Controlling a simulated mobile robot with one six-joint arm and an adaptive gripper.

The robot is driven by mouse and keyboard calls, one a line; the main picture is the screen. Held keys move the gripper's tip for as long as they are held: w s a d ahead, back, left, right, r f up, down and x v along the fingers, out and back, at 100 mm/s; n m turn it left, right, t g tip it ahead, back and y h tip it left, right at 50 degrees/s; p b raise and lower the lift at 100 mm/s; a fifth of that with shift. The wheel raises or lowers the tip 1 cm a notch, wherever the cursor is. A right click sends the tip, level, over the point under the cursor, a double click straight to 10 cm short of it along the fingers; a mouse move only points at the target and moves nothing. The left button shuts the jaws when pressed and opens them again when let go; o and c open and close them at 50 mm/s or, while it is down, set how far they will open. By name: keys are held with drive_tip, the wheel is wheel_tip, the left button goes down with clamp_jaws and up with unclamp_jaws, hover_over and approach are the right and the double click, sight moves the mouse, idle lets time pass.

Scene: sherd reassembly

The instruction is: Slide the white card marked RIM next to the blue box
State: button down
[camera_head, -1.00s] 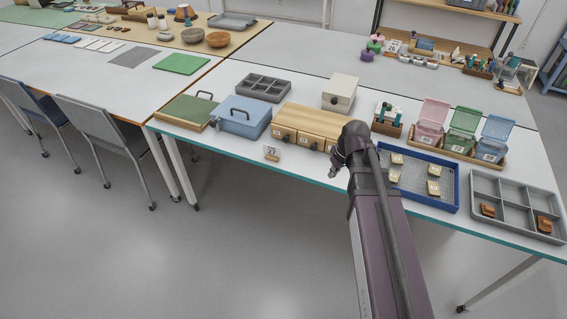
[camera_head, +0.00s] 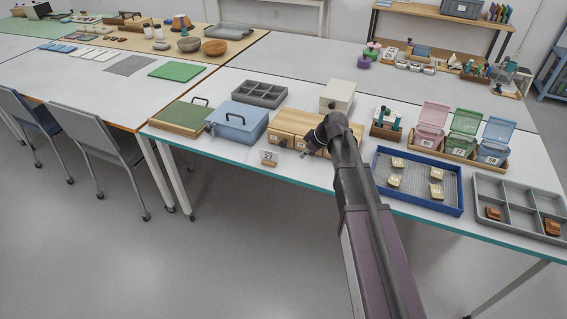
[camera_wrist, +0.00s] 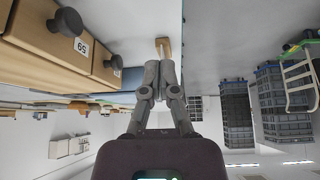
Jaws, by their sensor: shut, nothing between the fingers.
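A small white card (camera_head: 269,157) in a wooden holder stands near the table's front edge, in front of the gap between the blue box (camera_head: 240,124) and the wooden drawer unit (camera_head: 290,128). Its print looks like a number, not RIM; I cannot read it surely. My gripper (camera_head: 304,153) is just right of the card, in front of the drawers, apart from it. In the wrist view my gripper (camera_wrist: 162,64) is shut and empty, its fingertips pointing at the wooden holder (camera_wrist: 163,45), seen nearly edge-on just beyond them. Part of the blue box (camera_wrist: 130,80) shows behind the drawers.
Drawer knobs (camera_wrist: 68,22) jut out left of my fingers in the wrist view. A green-topped case (camera_head: 182,117) lies left of the blue box. A blue tray (camera_head: 420,182) with several pieces is to the right. Clear table strip runs along the front edge.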

drive_tip(key=shift+f, duration=0.15)
drive_tip(key=b, duration=0.6)
hover_over(287, 170)
drive_tip(key=s+d, duration=0.1)
drive_tip(key=d, duration=0.2)
drive_tip(key=f, duration=0.5)
drive_tip(key=shift+s+f, duration=0.2)
drive_tip(key=shift+f, duration=0.2)
drive_tip(key=b+x, duration=0.3)
drive_tip(key=shift+w+a+f, duration=0.15)
drive_tip(key=shift+a, duration=0.1)
drive_tip(key=shift+w+a, duration=0.25)
drive_tip(key=shift+a, duration=0.25)
drive_tip(key=shift+w+a, duration=0.25)
drive_tip(key=shift+a, duration=0.25)
drive_tip(key=shift+w+a, duration=0.25)
drive_tip(key=shift+a, duration=0.4)
drive_tip(key=shift+a, duration=0.1)
drive_tip(key=w+a, duration=0.2)
drive_tip(key=a, duration=0.3)
drive_tip(key=w+a, duration=0.3)
drive_tip(key=a, duration=0.3)
drive_tip(key=w+a, duration=0.3)
drive_tip(key=a, duration=0.3)
drive_tip(key=shift+w, duration=0.15)
